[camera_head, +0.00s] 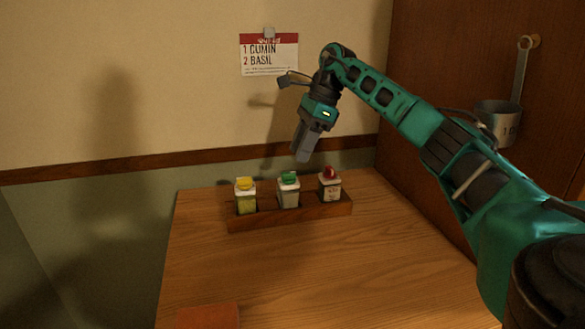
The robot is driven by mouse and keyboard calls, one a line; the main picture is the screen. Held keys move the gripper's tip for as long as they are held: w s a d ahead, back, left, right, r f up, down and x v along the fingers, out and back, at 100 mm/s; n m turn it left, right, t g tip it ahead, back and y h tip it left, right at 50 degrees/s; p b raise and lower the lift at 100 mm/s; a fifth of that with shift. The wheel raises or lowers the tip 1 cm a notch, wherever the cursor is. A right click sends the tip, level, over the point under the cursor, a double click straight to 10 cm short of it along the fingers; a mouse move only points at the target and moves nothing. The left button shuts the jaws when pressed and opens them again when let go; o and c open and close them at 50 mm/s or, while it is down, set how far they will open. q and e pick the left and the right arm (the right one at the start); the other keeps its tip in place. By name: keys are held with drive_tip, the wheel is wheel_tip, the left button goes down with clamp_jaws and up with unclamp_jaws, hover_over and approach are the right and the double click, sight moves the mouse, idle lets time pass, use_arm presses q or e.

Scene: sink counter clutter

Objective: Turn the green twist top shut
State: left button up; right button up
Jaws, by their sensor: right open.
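The green twist top (289,177) sits on a pale jar (288,194) in the middle of a wooden rack (290,217). Whether the top is twisted open or shut is too small to tell. My right gripper (302,158) points down above the rack, a little right of and higher than the green top in the picture. It appears apart from all the jars. Its fingers show nearly side-on, with nothing seen between them. My left gripper is not in view.
A yellow-topped jar (245,196) stands left of the green one and a red-topped jar (330,186) right. A card (269,54) reads "1 CUMIN, 2 BASIL". A metal cup (497,121) hangs at right. An orange-brown item (208,317) lies at the front; the table's middle (310,270) is clear.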

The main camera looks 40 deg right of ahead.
sight(289, 172)
drive_tip(key=x, duration=0.5)
clamp_jaws()
idle(0.3)
